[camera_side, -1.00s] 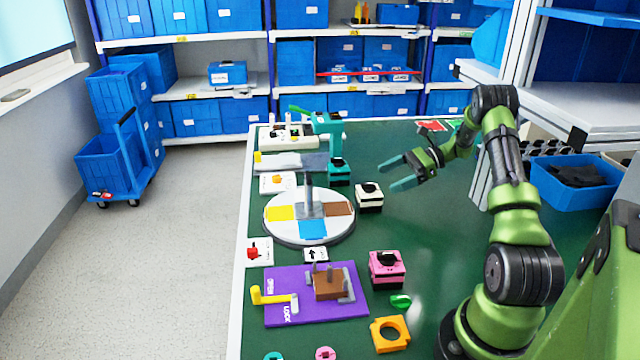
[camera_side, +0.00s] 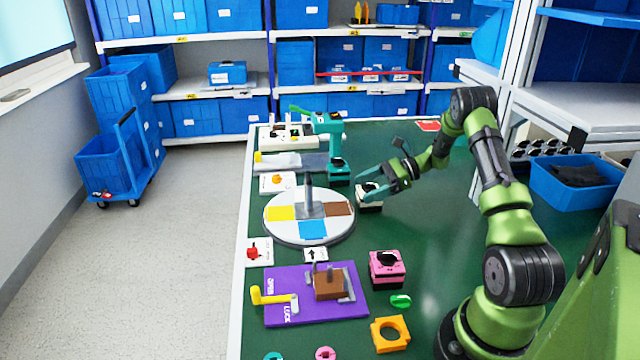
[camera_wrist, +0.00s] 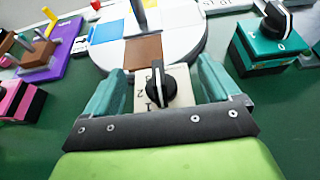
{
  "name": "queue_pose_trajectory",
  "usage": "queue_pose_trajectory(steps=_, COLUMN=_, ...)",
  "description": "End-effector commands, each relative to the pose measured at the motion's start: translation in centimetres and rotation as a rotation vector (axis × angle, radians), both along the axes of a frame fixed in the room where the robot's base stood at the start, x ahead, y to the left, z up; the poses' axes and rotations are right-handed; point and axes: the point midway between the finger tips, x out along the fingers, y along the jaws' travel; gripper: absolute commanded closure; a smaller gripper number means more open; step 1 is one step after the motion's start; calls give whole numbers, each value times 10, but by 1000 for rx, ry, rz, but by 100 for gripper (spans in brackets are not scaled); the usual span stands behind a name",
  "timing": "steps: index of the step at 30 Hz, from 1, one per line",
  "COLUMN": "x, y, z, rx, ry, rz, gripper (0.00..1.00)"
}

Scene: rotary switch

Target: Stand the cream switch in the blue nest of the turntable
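The cream switch (camera_side: 371,193) stands upright on the green table just right of the turntable (camera_side: 346,226). In the wrist view the switch (camera_wrist: 143,92) shows a black knob and the numbers 1 and 2. My gripper (camera_side: 378,184) is at the switch, its teal fingers apart on either side of it; in the wrist view (camera_wrist: 158,90) gaps show between each finger and the switch. The blue nest (camera_side: 313,230) is the front quarter of the turntable and looks empty. It also shows at the left in the wrist view (camera_wrist: 107,31).
A teal switch (camera_side: 339,178) stands behind the cream one, near a teal press (camera_side: 329,124). A pink switch (camera_side: 386,268) and a purple lock plate (camera_side: 280,308) with a brown block (camera_side: 329,285) are nearer the front. A grey post (camera_side: 308,185) rises from the turntable's middle.

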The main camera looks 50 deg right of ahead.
Motion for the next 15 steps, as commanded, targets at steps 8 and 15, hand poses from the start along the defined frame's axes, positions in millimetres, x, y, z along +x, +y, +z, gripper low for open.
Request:
queue_pose_trajectory(steps=8, x=0, y=0, z=0, rx=0, ry=0, rz=0, gripper=54)
queue_pose_trajectory(steps=15, x=0, y=0, z=1, rx=1, ry=-1, rz=0, gripper=74)
